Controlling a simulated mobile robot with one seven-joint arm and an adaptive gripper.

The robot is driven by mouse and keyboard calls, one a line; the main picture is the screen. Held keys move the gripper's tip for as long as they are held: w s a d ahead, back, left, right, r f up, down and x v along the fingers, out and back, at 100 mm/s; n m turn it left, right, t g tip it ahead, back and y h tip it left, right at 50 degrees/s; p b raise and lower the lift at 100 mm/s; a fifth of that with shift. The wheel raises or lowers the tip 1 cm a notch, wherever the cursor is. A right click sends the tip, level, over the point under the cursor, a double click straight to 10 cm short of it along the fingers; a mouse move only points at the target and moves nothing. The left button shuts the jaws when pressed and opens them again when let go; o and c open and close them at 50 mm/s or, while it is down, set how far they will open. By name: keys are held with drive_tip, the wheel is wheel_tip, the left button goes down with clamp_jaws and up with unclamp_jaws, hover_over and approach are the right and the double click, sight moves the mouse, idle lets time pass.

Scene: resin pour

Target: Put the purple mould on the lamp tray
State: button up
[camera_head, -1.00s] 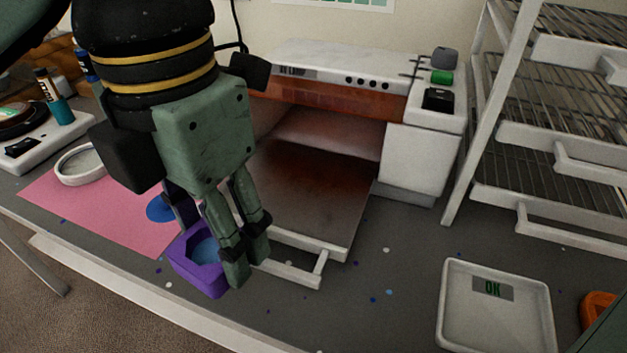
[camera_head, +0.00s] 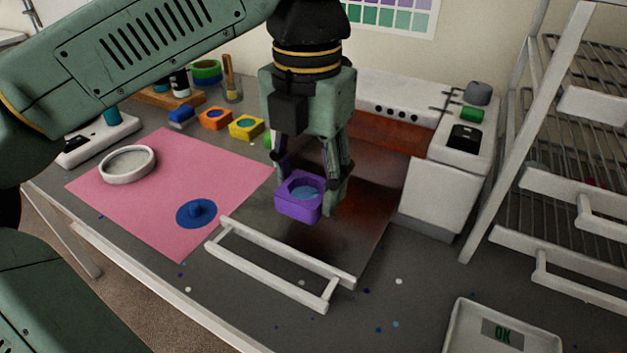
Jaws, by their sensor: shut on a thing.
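The purple mould (camera_head: 299,208) is a small angular cup with blue resin inside. My gripper (camera_head: 309,192) is shut on it, with one finger at its left and back and the other at its right. The mould looks upright and is over the lamp tray (camera_head: 262,242), a dark plate with a white handle frame at its front, pulled out of the curing lamp (camera_head: 385,110). I cannot tell whether the mould touches the tray or hangs a little above it.
Orange (camera_head: 214,118) and yellow (camera_head: 246,126) moulds stand behind. A wire rack (camera_head: 570,170) and an "OK" tray (camera_head: 470,318) are at the right.

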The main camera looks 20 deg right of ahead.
sight(313, 191)
drive_tip(key=shift+w+d, duration=0.6)
drive_tip(key=shift+f+p, duration=0.5)
drive_tip(key=shift+f, duration=1.35)
drive_tip(key=shift+f, duration=0.2)
drive_tip(key=o, duration=1.2)
drive_tip(key=shift+c, duration=0.2)
drive_tip(key=shift+r, duration=0.2)
wheel_tip(313, 191, up, 12)
drive_tip(key=shift+r+b, duration=0.1)
drive_tip(key=shift+b, duration=0.4)
